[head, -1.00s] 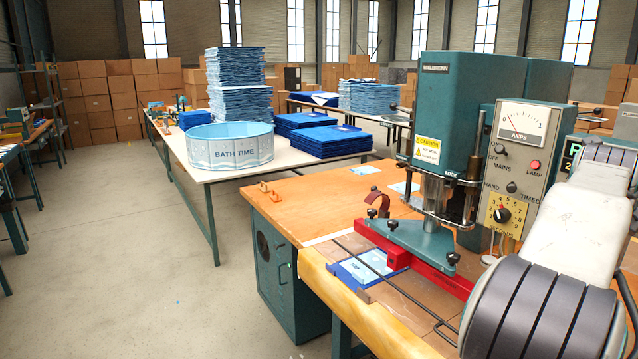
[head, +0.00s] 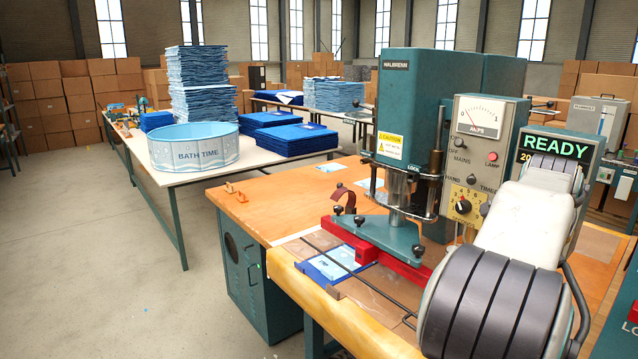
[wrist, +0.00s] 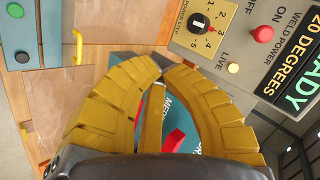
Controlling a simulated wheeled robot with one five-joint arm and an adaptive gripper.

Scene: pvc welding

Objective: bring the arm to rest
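My arm (head: 520,225), white with dark ribbed bands, fills the right side of the head view, in front of the teal welding press (head: 440,110) and its control panels. My gripper is hidden in the head view. In the wrist view my gripper (wrist: 163,64) shows yellow segmented fingers that curve together and meet at their tips, with nothing seen between the tips. Behind the fingers are a teal surface with white lettering and a red part. The control panel (wrist: 240,40) with a black knob and red button lies beyond them, at upper right.
The orange wooden bench (head: 280,205) carries the press, its red bar (head: 375,243) and a blue sheet with a pale patch (head: 335,263). A white table (head: 165,178) holds a "BATH TIME" pool (head: 195,148) and blue stacks. Open concrete floor lies at left.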

